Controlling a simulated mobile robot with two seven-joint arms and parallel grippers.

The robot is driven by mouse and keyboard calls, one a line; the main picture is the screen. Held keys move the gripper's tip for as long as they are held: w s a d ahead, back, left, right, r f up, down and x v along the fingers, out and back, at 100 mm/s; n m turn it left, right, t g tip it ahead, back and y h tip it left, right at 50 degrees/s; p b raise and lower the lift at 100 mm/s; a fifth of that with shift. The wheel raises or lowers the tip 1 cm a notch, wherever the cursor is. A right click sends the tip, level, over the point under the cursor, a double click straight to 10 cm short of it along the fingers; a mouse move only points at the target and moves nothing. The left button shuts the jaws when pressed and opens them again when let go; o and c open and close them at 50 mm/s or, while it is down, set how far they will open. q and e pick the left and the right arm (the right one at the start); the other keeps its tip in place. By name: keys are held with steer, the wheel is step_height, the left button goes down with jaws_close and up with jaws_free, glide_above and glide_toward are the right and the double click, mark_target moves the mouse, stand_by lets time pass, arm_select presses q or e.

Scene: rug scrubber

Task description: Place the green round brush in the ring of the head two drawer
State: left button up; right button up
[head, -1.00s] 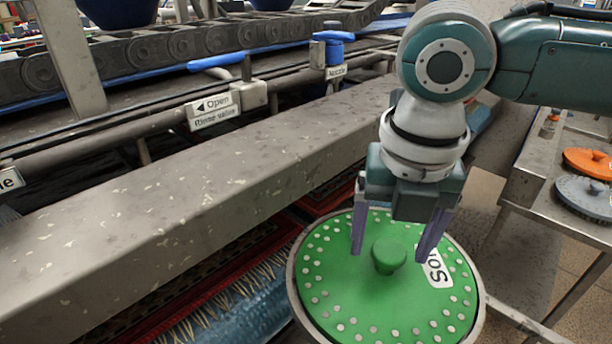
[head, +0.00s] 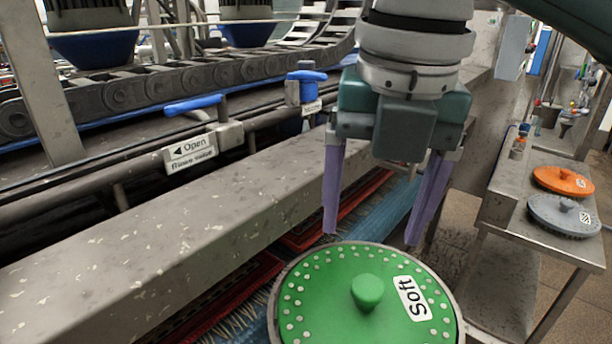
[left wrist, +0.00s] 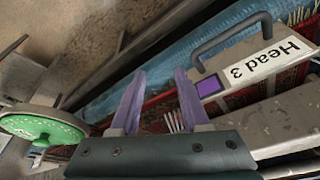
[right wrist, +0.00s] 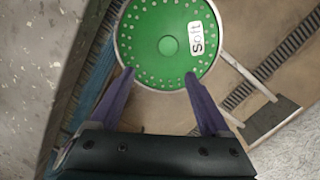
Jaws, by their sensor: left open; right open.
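The green round brush (head: 330,303) has a small green knob (head: 367,291), pale dots and a "Soft" label. It lies seemingly flat inside a metal ring (head: 273,318) at the bottom of the head view. My right gripper (head: 371,239) is open and empty above the brush, its fingers apart from the knob. In the right wrist view the brush (right wrist: 150,45) lies beyond the open fingertips. My left gripper (left wrist: 160,74) is open and empty near a drawer front (left wrist: 285,120) marked "Head 3" with a dark handle. The brush (left wrist: 45,127) also shows at the left there.
A long grey beam (head: 150,240) runs beside the ring, with blue-handled valves (head: 195,104) behind it. A metal table (head: 510,190) at the right holds an orange disc (head: 562,181) and a grey disc (head: 563,216). Red carpet and blue bristles show under the beam.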

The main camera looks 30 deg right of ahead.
steer(key=s+a+f+m+t+y, duration=0.25)
steer(key=s+a+f+m, duration=0.4)
steer(key=a+m, duration=0.35)
steer(key=s+d+f+m+h, duration=0.2)
steer(key=s+d+m, duration=0.6)
steer(key=m, duration=0.8)
step_height(320, 180, down, 2)
steer(key=shift+d+f+m, duration=0.1)
steer(key=shift+d+m, duration=0.2)
steer(key=shift+d, duration=0.3)
